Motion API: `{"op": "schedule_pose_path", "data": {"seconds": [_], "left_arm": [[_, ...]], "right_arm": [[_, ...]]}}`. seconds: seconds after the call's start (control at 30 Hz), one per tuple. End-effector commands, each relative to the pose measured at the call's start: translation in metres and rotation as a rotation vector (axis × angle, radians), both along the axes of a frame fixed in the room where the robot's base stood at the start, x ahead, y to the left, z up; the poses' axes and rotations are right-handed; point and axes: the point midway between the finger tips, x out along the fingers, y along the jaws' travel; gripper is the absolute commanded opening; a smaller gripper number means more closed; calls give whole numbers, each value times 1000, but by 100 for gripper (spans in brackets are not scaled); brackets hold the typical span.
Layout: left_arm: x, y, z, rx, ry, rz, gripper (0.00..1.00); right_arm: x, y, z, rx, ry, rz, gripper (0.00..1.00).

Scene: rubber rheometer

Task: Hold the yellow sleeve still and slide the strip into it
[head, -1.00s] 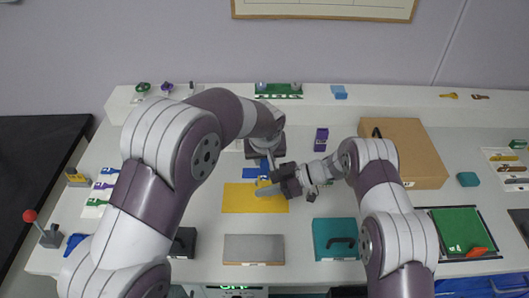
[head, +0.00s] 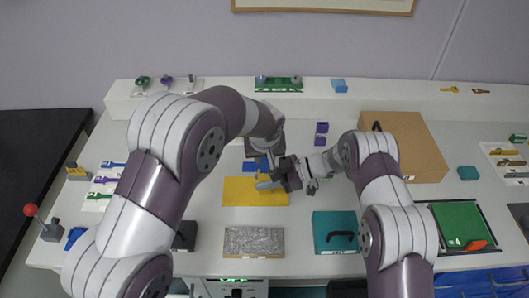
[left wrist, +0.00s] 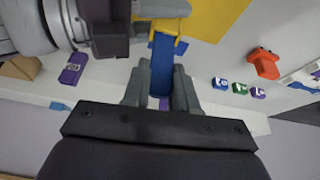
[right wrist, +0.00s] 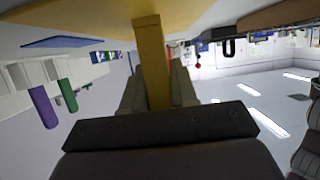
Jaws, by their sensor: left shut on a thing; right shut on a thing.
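My left gripper (left wrist: 162,98) is shut on the blue strip (left wrist: 161,66), which points away from the fingers in the left wrist view. The strip's far end meets the yellow sleeve (left wrist: 179,47), with yellow showing on both sides of it. I cannot tell how far the end is inside. My right gripper (right wrist: 156,90) is shut on the yellow sleeve, which shows as a long yellow bar (right wrist: 151,55) in the right wrist view. In the head view my left gripper (head: 263,166) and right gripper (head: 270,183) are close together; they largely hide both parts.
A yellow mat (head: 238,194) lies below the grippers. A speckled grey plate (head: 253,241) and a teal box (head: 334,226) are in front. A cardboard box (head: 410,150) stands to the right, and a purple block (head: 321,133) stands behind. A red-knobbed lever (head: 31,209) is far left.

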Motion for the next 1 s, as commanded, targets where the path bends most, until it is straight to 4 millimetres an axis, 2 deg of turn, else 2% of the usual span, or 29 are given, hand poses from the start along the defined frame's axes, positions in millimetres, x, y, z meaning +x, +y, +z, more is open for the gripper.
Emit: {"op": "schedule_pose_path", "data": {"seconds": [1.0], "left_arm": [[0, 0, -31, 0, 0, -1, 0]], "right_arm": [[0, 0, 0, 0, 0, 0, 0]]}}
